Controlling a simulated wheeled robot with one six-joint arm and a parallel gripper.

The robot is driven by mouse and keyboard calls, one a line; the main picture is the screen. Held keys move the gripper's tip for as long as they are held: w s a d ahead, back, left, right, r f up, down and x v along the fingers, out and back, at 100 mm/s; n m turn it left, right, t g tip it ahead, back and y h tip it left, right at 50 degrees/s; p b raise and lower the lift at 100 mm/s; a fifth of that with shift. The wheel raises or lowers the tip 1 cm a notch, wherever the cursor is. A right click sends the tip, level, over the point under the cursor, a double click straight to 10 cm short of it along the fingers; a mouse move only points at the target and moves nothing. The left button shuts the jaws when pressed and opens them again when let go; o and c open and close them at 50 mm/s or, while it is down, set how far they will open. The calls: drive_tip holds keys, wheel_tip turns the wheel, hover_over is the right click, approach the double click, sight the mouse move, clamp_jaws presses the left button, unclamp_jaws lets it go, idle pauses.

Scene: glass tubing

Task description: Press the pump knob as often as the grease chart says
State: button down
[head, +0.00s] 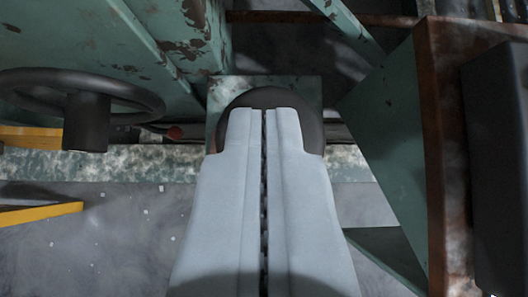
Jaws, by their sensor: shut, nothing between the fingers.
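My gripper (265,112) is shut and empty, its two pale grey fingers side by side in the middle of the head view. Straight behind or under the fingertips is a dark round knob (262,97), probably the pump knob. The fingers cover most of it, and only its upper rim and sides show. It sits in front of a green square plate (223,88). I cannot tell whether the fingertips touch the knob. No grease chart shows in this view.
A black handwheel (88,115) stands at the left, with a small red-tipped lever (174,132) beside it. A green and rusty frame (445,150) with a dark box (500,165) rises at the right. A yellow-edged piece (45,213) lies low left. Grey floor (110,245) shows below.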

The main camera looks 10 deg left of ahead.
drive_tip(key=shift+s+f, duration=0.1)
drive_tip(key=shift+f, duration=1.05)
drive_tip(key=shift+r, duration=0.1)
wheel_tip(320, 180, up, 5)
drive_tip(key=shift+s+f, duration=0.1)
drive_tip(key=v, duration=0.9)
drive_tip(key=shift+s, duration=0.2)
